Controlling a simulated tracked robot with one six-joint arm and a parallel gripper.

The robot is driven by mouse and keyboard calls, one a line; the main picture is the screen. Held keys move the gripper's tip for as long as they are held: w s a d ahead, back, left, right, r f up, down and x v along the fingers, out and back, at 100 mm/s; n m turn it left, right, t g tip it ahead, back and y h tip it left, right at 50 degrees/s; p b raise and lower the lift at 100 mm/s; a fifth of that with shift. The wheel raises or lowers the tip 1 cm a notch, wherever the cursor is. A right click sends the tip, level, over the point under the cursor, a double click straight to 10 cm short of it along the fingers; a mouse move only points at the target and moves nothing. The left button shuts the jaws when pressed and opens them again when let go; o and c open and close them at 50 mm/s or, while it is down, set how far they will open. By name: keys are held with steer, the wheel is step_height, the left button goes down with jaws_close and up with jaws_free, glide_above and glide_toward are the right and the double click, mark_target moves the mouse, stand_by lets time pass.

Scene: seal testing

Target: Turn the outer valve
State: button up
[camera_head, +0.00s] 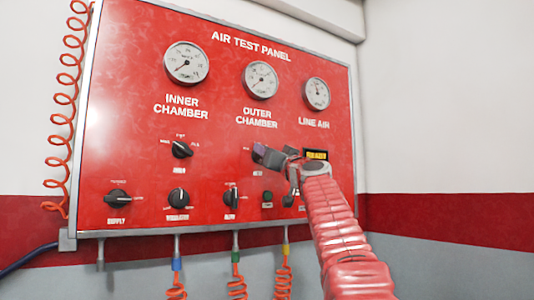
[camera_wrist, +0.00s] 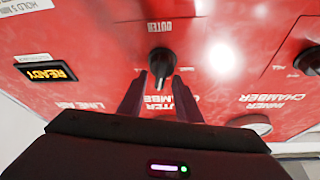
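The outer valve is a black knob (camera_wrist: 162,62) on the red panel, under the upside-down OUTER label in the wrist view. My gripper (camera_wrist: 160,82) is open, with its two dark fingers apart and pointing at the knob. The fingertips lie to either side of the knob's pointer end in the picture; I cannot tell whether they touch it. In the head view my gripper (camera_head: 267,154) is at the panel below the OUTER CHAMBER gauge (camera_head: 261,80) and hides most of the outer valve.
The inner valve knob (camera_head: 182,149) is to the left on the panel (camera_head: 130,90). A lower row has the supply knob (camera_head: 118,199), other knobs and switches. A READY display (camera_wrist: 46,72) is beside the outer valve. Orange coiled hoses (camera_head: 176,290) hang below the panel.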

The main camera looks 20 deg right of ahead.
steer(key=c, duration=0.7)
steer(key=shift+m+h, duration=0.6)
steer(key=shift+m, duration=0.7)
steer(key=shift+d+f+m+g+h, duration=0.1)
steer(key=shift+m+g+h, duration=0.2)
steer(key=shift+m, duration=0.5)
steer(key=shift+d+m+g+h, duration=0.1)
steer(key=shift+m+h, duration=0.3)
steer(key=shift+m, duration=0.9)
steer(key=shift+h, duration=0.4)
steer(key=shift+w+d+f+m+g+h, duration=0.1)
steer(key=shift+m+g+h, duration=0.25)
steer(key=shift+m, duration=0.8)
steer(key=shift+f+m+g+h, duration=0.1)
steer(key=shift+m+g+h, duration=0.2)
steer(key=shift+m, duration=0.85)
steer(key=shift+f+m+g+h, duration=0.1)
steer(key=shift+m+g+h, duration=0.15)
steer(key=shift+m+g, duration=0.35)
